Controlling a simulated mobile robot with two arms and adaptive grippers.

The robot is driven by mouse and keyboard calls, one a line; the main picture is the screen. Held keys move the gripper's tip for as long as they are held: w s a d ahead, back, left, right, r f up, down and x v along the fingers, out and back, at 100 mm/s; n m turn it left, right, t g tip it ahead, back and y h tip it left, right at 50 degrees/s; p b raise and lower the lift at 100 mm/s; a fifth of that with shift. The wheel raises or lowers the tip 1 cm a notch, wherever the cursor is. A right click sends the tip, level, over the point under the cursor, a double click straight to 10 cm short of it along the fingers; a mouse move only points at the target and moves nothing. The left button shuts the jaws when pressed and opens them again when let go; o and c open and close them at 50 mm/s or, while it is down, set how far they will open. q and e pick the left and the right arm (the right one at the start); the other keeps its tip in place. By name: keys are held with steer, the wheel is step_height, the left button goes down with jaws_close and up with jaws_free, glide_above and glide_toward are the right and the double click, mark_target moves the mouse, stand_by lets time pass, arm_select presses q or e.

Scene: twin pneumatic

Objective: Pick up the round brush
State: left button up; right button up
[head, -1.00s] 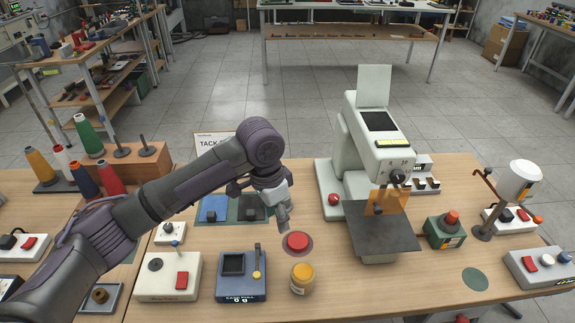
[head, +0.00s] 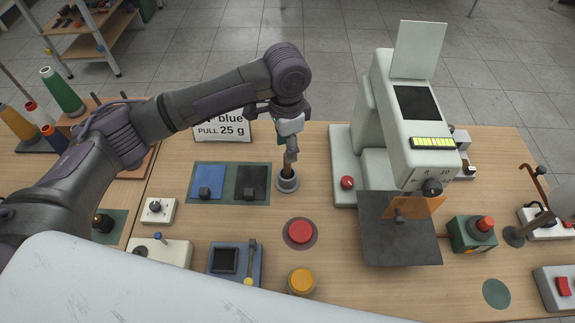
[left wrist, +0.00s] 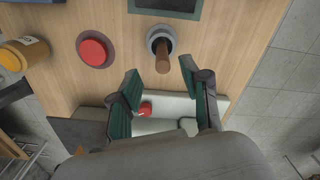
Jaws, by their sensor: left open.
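The round brush (head: 286,171) shows as an upright wooden handle in a round grey holder on the table, behind the red button. In the left wrist view the handle (left wrist: 162,58) rises from the grey ring toward me; bristles are not visible. My left gripper (head: 291,147) is directly above it, pointing down. In the left wrist view my left gripper (left wrist: 160,82) has its two teal-padded fingers spread wide, with the handle's top near the gap and nothing held. I cannot tell if the handle end is between the pads. My right gripper is not in view.
A red button (head: 300,233) and a yellow-lidded jar (head: 301,281) stand in front. A blue and dark tray pair (head: 230,183) lies left. The tall pale machine (head: 405,110) with a grey plate stands right. A sign (head: 222,129) stands behind the arm.

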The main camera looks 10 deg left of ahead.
mark_target(287, 169)
arm_select(q)
steer(key=f, duration=0.2)
steer(key=shift+w+f, duration=0.25)
steer(key=shift+f, duration=0.15)
step_height(287, 169, down, 5)
steer(key=shift+f+p, duration=0.1)
steer(key=shift+p, duration=0.55)
steer(key=shift+c, duration=0.2)
jaws_close()
